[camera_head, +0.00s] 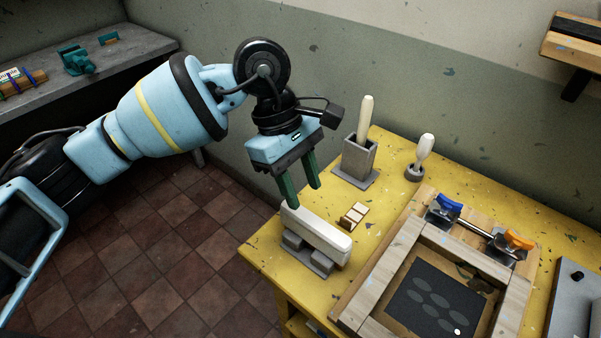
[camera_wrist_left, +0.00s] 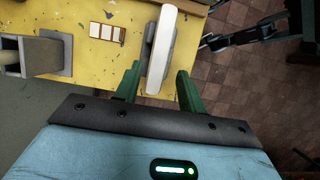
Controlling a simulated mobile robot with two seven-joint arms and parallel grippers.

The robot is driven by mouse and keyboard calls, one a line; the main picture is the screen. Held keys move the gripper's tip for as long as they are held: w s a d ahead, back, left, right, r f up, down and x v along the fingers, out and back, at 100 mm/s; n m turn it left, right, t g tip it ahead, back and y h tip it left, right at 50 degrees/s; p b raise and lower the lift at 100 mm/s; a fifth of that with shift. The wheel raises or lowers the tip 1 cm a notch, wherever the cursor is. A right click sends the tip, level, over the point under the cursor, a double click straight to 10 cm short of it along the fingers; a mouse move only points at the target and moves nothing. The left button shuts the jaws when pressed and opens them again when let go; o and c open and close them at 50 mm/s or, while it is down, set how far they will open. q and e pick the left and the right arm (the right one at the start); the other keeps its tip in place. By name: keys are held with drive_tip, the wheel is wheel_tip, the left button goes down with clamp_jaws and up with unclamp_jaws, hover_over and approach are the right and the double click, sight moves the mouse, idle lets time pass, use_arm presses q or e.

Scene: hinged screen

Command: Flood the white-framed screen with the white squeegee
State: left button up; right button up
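The white squeegee (camera_head: 316,234) is a long white bar resting on grey blocks near the yellow table's left corner. It also shows in the left wrist view (camera_wrist_left: 161,50), in line with the gap between my fingers. My left gripper (camera_head: 301,190) is open, its green fingers pointing down above the squeegee's far end. In the left wrist view my gripper (camera_wrist_left: 157,82) is empty. The screen's whitish wooden frame (camera_head: 393,264) lies flat at the right, around a dark mesh panel (camera_head: 432,301) with oval marks. My right gripper is not recognisable in either view.
Blue (camera_head: 448,203) and orange (camera_head: 518,239) clamp knobs sit at the screen's far edge. A grey holder (camera_head: 358,160) with a pale handle, a small pot (camera_head: 414,173) with another handle and pale tiles (camera_head: 353,216) stand nearby. A grey plate (camera_head: 571,300) is at far right.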

sight(312, 218)
use_arm(q)
drive_tip(key=shift+w+a+r, duration=0.1)
drive_tip(key=shift+w+a, duration=0.05)
drive_tip(key=shift+x, duration=0.8)
drive_tip(key=b+x, duration=0.2)
drive_tip(key=x, duration=0.4)
drive_tip(key=shift+f, duration=0.3)
drive_tip(key=shift+c, duration=0.3)
drive_tip(key=shift+r, duration=0.15)
drive_tip(key=c, duration=0.7)
drive_tip(key=o, duration=0.3)
clamp_jaws()
drive_tip(key=shift+r+p, duration=0.6)
drive_tip(key=shift+r, duration=1.9)
use_arm(e)
drive_tip(key=shift+a, duration=0.1)
drive_tip(key=shift+w, duration=0.1)
